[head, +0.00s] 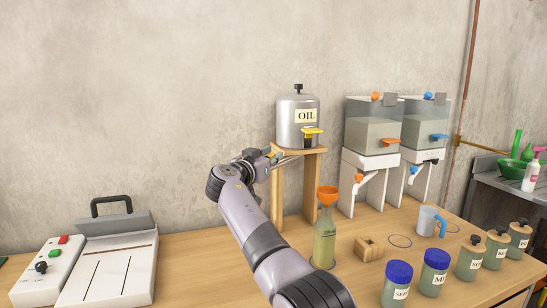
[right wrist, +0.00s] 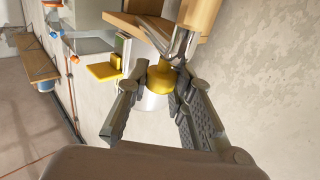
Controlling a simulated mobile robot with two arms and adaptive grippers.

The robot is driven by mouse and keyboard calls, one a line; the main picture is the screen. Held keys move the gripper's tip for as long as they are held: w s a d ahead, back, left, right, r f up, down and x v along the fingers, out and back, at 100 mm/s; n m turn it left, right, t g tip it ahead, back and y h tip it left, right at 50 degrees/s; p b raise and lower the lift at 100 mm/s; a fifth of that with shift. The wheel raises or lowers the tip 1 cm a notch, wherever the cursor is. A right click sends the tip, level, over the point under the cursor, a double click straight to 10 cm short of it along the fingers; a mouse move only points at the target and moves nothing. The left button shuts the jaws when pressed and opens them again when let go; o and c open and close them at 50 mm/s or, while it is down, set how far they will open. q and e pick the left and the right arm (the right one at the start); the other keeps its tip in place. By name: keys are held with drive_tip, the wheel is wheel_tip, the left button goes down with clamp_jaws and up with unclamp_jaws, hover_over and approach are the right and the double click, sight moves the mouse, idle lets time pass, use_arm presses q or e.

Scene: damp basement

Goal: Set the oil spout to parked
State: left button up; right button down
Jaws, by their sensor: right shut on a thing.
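The oil spout shows in the right wrist view as a curved metal pipe (right wrist: 186,42) with a yellow knob (right wrist: 160,78). My right gripper (right wrist: 162,82) is shut on that knob. In the head view the gripper (head: 274,156) is at the left of the wooden stand (head: 310,158), just below its top. The gripper hides most of the spout there. The silver oil tank (head: 298,124), labelled OIL, stands on the stand. Its yellow tap lever (head: 314,131) is at the front right; a yellow plate-like part (right wrist: 103,71) shows in the wrist view. My left gripper is out of view.
A bottle (head: 324,245) with an orange funnel (head: 327,195) stands in front of the stand. Beyond are a wooden block (head: 368,248), two dispensers (head: 372,130), a mug (head: 427,219) and several lidded jars (head: 435,274). A lidded device (head: 112,262) is at left. The wall is close behind.

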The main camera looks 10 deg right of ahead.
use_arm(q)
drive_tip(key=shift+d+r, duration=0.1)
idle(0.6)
use_arm(e)
drive_tip(key=c, duration=1.5)
unclamp_jaws()
drive_tip(key=shift+w+a, duration=0.1)
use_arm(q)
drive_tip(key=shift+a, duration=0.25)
use_arm(e)
drive_tip(key=shift+o, duration=0.5)
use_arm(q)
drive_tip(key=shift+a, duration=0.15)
use_arm(e)
drive_tip(key=shift+s+a, duration=0.35)
drive_tip(key=shift+s, duration=0.05)
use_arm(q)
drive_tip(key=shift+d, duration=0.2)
use_arm(e)
drive_tip(key=v, duration=0.6)
drive_tip(key=shift+s+a, duration=0.15)
drive_tip(key=shift+f, duration=0.1)
